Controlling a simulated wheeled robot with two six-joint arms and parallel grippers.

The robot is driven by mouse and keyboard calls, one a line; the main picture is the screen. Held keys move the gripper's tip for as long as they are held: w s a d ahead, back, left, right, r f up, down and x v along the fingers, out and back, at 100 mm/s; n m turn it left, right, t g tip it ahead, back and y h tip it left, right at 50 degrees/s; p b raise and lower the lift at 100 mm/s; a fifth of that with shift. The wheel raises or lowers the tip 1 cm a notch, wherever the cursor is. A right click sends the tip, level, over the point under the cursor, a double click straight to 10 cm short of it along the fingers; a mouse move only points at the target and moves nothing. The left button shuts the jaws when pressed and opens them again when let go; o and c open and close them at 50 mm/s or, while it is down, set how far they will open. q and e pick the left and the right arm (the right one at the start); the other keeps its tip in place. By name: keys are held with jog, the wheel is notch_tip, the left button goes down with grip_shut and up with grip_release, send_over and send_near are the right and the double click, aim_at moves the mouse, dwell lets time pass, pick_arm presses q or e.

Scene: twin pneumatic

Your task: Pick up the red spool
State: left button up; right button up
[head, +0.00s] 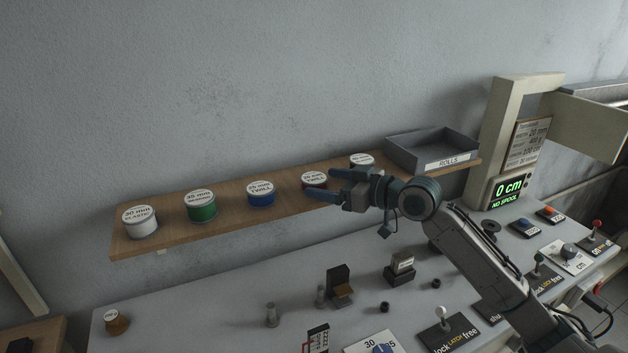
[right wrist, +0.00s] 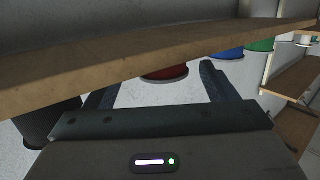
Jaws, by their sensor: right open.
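In the right wrist view the red spool (right wrist: 165,75) shows as a red edge between and beyond the two open fingers (right wrist: 156,86). I cannot tell whether a finger touches it. My left gripper is not in view.
On the wooden shelf (head: 290,207) stand a blue spool (head: 261,193), a green spool (head: 201,206), a white spool (head: 140,221) and a partly hidden spool (head: 362,159). A grey ROLLS tray (head: 430,150) is at right. The bench below holds small fixtures and levers.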

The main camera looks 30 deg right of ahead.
aim_at(314, 178)
jog(key=shift+w+a, duration=0.15)
jog(key=shift+w, duration=0.05)
jog(key=shift+w+a+r+p, duration=0.2)
jog(key=shift+w+a+p, duration=0.15)
jog(key=shift+p, duration=0.25)
jog(key=p+x, duration=0.1)
jog(key=x, duration=0.2)
jog(key=shift+r+p, duration=0.2)
jog(key=shift+p, duration=0.15)
jog(key=shift+w+a+f, duration=0.25)
jog(key=shift+w+a, duration=0.05)
jog(key=shift+w, duration=0.15)
jog(key=c, duration=1.1)
jog(key=shift+c, duration=0.2)
